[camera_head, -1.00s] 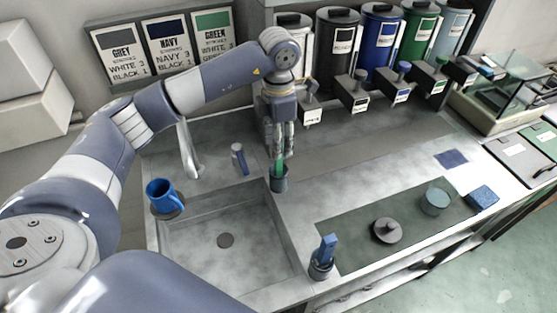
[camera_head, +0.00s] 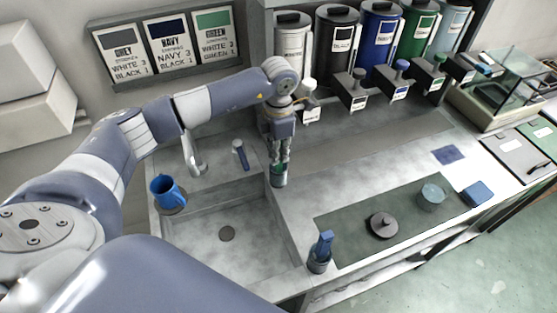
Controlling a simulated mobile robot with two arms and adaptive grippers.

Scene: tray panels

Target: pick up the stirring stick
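The stirring stick is most likely the green piece (camera_head: 279,169) standing in a small dark cup (camera_head: 278,181) at the sink's back right corner. Only a little green shows at the cup's mouth; the rest is hidden by the fingers and the cup. My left gripper (camera_head: 280,161) points straight down over the cup, its fingertips at the green piece. The fingers look close together, but I cannot tell whether they are closed on it. My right gripper is out of view.
A blue mug (camera_head: 164,188) stands on the sink's left rim. A dark holder (camera_head: 319,262) with a blue tool is at the front edge. Paint canisters (camera_head: 381,38) with taps line the back. A dark mat (camera_head: 350,222) holds a grey lid (camera_head: 383,224) and a clear cup (camera_head: 432,196).

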